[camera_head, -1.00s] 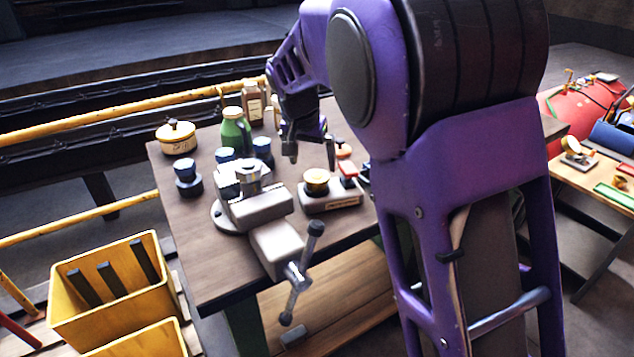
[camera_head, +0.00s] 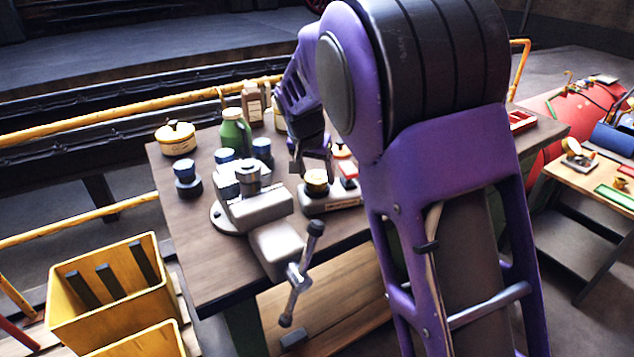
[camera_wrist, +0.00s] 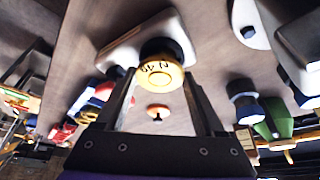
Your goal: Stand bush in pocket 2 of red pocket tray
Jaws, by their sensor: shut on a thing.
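The bush (camera_head: 317,181) is a short brass-yellow cylinder on a dark collar, on a pale grey block on the bench. In the wrist view the bush (camera_wrist: 160,74) shows its lettered round end between my fingertips. My gripper (camera_wrist: 158,78) is shut on it, one finger to each side. In the head view my gripper (camera_head: 311,168) is at the bush, partly hidden by my own arm. A small red tray-like thing (camera_head: 521,119) shows at the bench's far right end, partly behind my arm. It may be the red pocket tray; its pockets cannot be made out.
A grey vise (camera_head: 258,208) stands left of the bush, its handle reaching over the bench's front edge. Blue-capped pieces (camera_head: 186,178), a green bottle (camera_head: 236,133) and a yellow tin (camera_head: 176,138) stand behind and left. A yellow bin (camera_head: 110,290) stands on the floor at left.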

